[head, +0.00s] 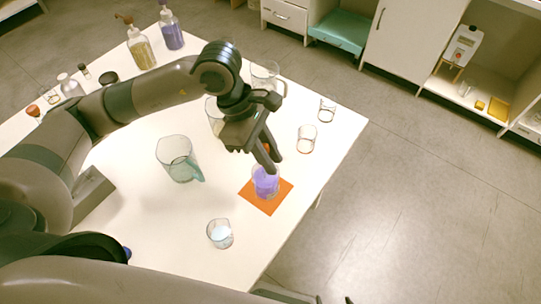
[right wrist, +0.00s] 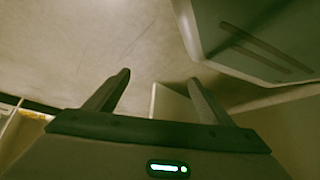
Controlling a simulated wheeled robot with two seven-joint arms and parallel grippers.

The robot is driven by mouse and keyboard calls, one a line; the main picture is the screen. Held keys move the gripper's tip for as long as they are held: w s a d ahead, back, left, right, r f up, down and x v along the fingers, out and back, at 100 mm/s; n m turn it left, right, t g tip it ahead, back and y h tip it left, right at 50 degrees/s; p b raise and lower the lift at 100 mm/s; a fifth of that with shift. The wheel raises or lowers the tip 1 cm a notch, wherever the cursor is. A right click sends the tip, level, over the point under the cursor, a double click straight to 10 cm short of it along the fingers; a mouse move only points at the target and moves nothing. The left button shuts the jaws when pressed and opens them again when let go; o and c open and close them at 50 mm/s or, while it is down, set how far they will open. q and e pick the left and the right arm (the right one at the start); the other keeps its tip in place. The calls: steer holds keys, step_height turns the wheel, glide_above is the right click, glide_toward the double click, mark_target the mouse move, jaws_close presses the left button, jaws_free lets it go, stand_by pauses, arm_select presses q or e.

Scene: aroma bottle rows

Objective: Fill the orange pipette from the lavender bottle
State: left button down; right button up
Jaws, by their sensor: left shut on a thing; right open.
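My left gripper (head: 270,163) points down over the front right part of the white table and is shut. A bit of orange (head: 265,143) shows between its fingers, which fits the orange pipette; its lower end is hidden or too small to make out. Right below the fingertips, a clear glass vessel with purple liquid (head: 265,184) stands upright on an orange mat (head: 270,206). I cannot tell whether the pipette reaches into it. A bottle of purple liquid (head: 171,36) stands at the far left back. My right gripper (right wrist: 159,76) is open and empty, away from the table.
A glass jug (head: 176,158) stands left of the mat, and a small beaker with pale liquid (head: 220,235) in front. Empty glasses (head: 307,139) (head: 327,110) stand behind. A yellow bottle (head: 141,50) is at the back left. Cabinets (head: 411,38) stand beyond open floor.

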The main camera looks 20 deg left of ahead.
arm_select(q)
steer(key=shift+f+b, duration=1.15)
steer(key=shift+f, duration=0.05)
steer(key=shift+s, duration=0.15)
arm_select(e)
steer(key=w, duration=0.2)
steer(key=shift+w+r, duration=0.1)
steer(key=shift+w, duration=0.25)
arm_select(q)
steer(key=shift+f, duration=0.2)
steer(key=c, duration=2.2)
jaws_free()
steer(key=shift+s+f, duration=0.1)
arm_select(e)
steer(key=shift+w, duration=0.1)
stand_by(1.3)
steer(key=shift+a+r, duration=0.1)
